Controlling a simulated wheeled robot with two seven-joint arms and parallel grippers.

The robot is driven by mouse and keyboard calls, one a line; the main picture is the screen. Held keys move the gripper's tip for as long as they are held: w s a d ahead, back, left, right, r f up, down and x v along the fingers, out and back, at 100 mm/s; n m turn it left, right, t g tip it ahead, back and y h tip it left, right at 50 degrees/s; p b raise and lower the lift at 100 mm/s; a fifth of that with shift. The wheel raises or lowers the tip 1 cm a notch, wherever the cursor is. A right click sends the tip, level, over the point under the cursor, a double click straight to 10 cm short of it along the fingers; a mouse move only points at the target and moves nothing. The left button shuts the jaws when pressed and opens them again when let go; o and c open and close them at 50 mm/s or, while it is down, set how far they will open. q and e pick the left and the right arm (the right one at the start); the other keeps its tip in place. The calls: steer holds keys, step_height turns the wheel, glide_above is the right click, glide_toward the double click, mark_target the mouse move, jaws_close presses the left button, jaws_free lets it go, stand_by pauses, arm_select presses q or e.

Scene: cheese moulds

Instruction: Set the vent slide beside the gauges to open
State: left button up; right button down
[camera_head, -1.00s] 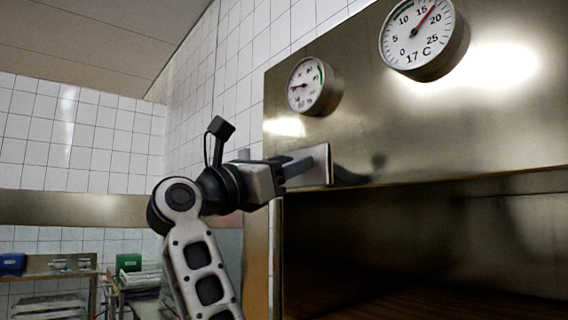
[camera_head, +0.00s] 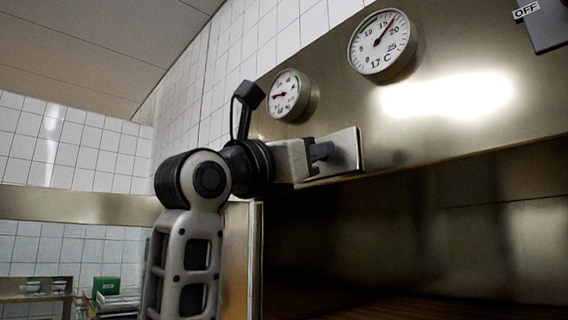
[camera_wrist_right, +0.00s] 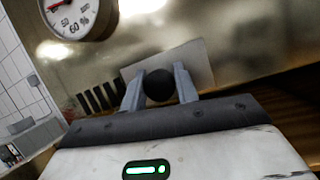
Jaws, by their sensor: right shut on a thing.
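The vent slide's pale metal plate (camera_head: 347,146) is on the steel panel below the small gauge (camera_head: 290,95). It also shows in the right wrist view (camera_wrist_right: 201,61). Dark vent slots (camera_wrist_right: 98,98) show uncovered to the left of the plate in that view. My right gripper (camera_head: 319,156) is at the plate. In the wrist view its two fingers (camera_wrist_right: 159,88) are shut on the slide's dark round knob (camera_wrist_right: 160,86). My left gripper is not in view.
A larger temperature gauge (camera_head: 381,43) and a grey box labelled OFF (camera_head: 545,28) are on the steel panel (camera_head: 450,95), right of the slide. A dark open recess lies below the panel. A green box (camera_head: 105,286) stands far off at lower left.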

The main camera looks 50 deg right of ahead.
steer(key=shift+s, duration=0.15)
steer(key=c, duration=1.1)
jaws_free()
steer(key=shift+s, duration=0.2)
steer(key=shift+w, duration=0.15)
steer(key=shift+a, duration=0.1)
steer(key=shift+a+f, duration=0.2)
steer(key=shift+a, duration=0.1)
steer(key=b+v, duration=0.3)
steer(key=v, duration=1.2)
steer(key=shift+a, duration=0.1)
